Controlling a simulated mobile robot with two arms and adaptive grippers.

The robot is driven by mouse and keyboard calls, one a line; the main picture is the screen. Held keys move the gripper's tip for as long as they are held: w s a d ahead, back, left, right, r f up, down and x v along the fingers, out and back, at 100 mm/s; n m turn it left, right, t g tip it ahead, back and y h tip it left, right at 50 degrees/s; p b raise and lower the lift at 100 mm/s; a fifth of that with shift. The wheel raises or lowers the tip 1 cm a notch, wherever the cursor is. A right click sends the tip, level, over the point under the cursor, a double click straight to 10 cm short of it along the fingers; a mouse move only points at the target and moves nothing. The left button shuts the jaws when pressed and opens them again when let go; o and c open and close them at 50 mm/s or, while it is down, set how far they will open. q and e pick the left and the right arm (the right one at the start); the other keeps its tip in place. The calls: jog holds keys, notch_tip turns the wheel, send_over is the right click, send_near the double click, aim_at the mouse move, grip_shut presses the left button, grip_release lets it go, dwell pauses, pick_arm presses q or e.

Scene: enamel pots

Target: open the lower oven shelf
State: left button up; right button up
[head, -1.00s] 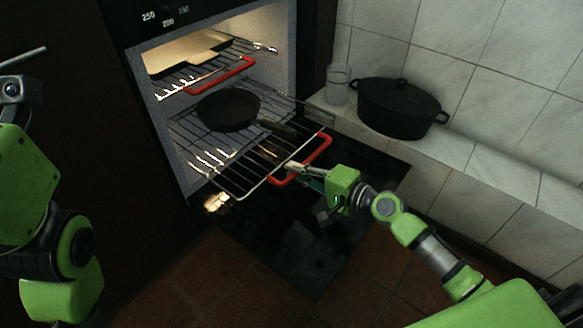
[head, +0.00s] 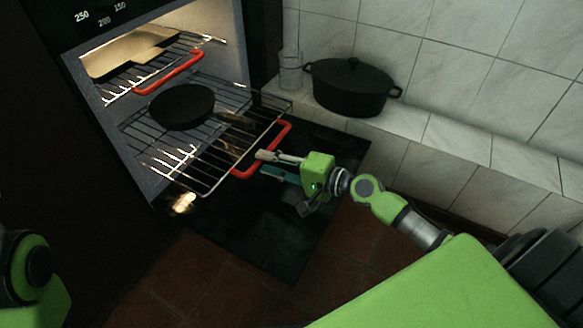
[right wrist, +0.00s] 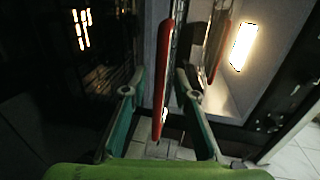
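The lower oven shelf (head: 206,182) is a wire rack that sticks well out of the oven in the head view. Its red handle (head: 287,132) runs along the front edge. My right gripper (head: 262,163) is at the handle, with its fingers apart. In the right wrist view the red handle (right wrist: 172,62) passes between the two spread fingers of my right gripper (right wrist: 157,88), with a gap visible on the left. A dark pan (head: 183,104) rests on the lower shelf. My left gripper is out of view.
The upper shelf with a red handle (head: 170,72) holds a tan tray (head: 115,58) inside the lit oven. A black lidded pot (head: 350,90) and a glass (head: 290,70) stand on the tiled ledge (head: 400,122) at right. The tiled floor (head: 190,270) in front is clear.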

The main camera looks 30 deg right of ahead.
jog(key=v, duration=0.9)
jog(key=shift+w, duration=0.1)
